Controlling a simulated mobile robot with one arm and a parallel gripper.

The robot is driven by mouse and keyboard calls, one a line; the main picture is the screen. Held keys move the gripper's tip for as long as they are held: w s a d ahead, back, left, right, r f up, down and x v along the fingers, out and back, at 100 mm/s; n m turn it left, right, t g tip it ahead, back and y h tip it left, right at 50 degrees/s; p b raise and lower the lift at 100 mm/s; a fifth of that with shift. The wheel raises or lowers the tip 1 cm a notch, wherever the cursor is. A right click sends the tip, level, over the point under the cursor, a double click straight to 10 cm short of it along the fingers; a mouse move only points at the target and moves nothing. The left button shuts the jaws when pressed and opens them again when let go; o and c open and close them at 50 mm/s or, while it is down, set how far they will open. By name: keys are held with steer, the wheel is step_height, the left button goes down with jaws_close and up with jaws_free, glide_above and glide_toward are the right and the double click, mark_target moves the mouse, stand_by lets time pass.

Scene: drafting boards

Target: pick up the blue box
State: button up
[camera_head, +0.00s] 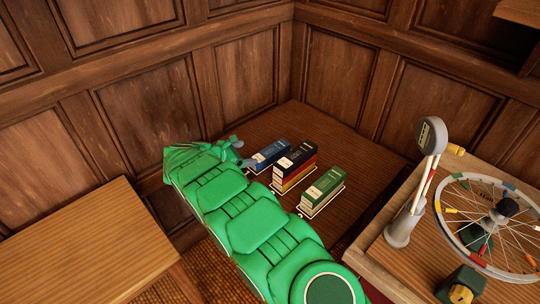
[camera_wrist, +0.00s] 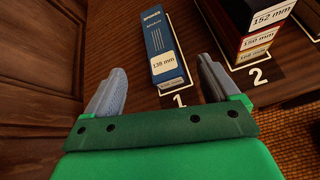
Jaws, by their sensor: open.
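The blue box (camera_head: 268,154) stands at the left end of a row of boxes on the wooden surface in the corner. In the wrist view the blue box (camera_wrist: 160,38) carries a white "138 mm" label and stands by a white number 1. My gripper (camera_head: 243,152) is just left of it in the head view. In the wrist view my gripper (camera_wrist: 161,67) is open, with one grey finger on each side of the box's near end. I see no clear contact between the fingers and the box.
A stack of dark, red and yellow boxes (camera_head: 294,166) stands right of the blue box, marked 2. A green box (camera_head: 323,188) is further right. Wood-panelled walls (camera_head: 247,70) close off the back. A spoked wheel (camera_head: 488,222) and a gauge (camera_head: 431,137) occupy the right bench.

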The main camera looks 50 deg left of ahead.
mark_target(263, 155)
steer(key=w+f, duration=0.1)
steer(key=f+n+t, duration=0.1)
steer(key=f, duration=0.1)
steer(key=w+f+n, duration=0.1)
steer(key=f, duration=0.1)
steer(key=shift+w+a, duration=0.15)
steer(key=shift+w, duration=0.15)
steer(key=shift+w+f+n+t, duration=0.15)
steer(key=shift+w+f, duration=0.1)
steer(key=shift+w, duration=0.4)
steer(key=shift+w+f+n+t, duration=0.15)
steer(key=shift+w+f, duration=0.05)
steer(key=shift+w, duration=0.4)
steer(key=shift+w+a+f, duration=0.15)
steer(key=shift+w+f, duration=0.6)
steer(key=shift+w, duration=0.1)
steer(key=shift+x, duration=1.5)
steer(key=shift+r, duration=0.1)
steer(key=shift+c, duration=0.3)
steer(key=c, duration=1.2)
steer(key=shift+o, duration=0.2)
